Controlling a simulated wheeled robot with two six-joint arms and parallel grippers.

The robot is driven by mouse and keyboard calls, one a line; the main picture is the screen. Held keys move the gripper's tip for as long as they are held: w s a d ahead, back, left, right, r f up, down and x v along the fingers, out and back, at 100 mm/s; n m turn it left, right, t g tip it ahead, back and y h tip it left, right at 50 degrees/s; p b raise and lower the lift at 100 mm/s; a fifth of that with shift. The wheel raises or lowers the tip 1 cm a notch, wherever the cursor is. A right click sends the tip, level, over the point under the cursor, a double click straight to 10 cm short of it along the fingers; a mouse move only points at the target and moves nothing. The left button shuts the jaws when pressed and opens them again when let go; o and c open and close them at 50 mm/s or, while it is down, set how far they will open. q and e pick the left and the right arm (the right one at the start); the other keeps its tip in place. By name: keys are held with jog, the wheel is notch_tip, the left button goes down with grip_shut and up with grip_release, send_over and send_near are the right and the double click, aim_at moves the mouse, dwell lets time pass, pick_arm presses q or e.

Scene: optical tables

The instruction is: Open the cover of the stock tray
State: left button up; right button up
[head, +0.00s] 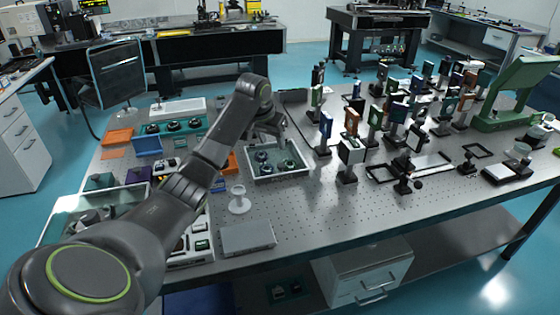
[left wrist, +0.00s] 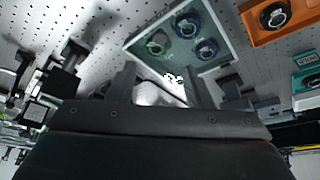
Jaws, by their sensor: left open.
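A pale-rimmed tray (head: 254,180) holding a few round mounts sits left of the table's middle; I take it to be the stock tray. It also shows at the top of the left wrist view (left wrist: 213,67). I cannot tell whether a clear cover lies over it. My left gripper (head: 268,128) is above the tray's far side, pointing down. Its two fingers stand apart in the left wrist view (left wrist: 162,88), open. A blurred white shape (left wrist: 150,94) shows between them; I cannot tell what it is or whether they touch it. My right gripper is not in view.
An orange tray (left wrist: 251,35) stands beside the tray. Many post-mounted optics (head: 351,150) crowd the table to the right. A white stand (head: 239,203) and a flat grey box (head: 248,238) are in front. Bare perforated tabletop (head: 310,225) lies front right.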

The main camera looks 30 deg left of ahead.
pick_arm(q)
send_near(281, 165)
jog(key=x, duration=0.6)
jog(key=shift+w+f, duration=0.1)
jog(key=shift+f, duration=0.1)
jog(key=shift+w+f, duration=0.25)
jog(key=shift+f, duration=0.35)
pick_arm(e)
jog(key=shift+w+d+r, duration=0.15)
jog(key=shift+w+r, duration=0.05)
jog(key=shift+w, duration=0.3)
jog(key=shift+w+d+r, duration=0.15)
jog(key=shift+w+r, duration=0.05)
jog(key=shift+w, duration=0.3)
pick_arm(q)
jog(key=shift+c, duration=0.5)
grip_shut()
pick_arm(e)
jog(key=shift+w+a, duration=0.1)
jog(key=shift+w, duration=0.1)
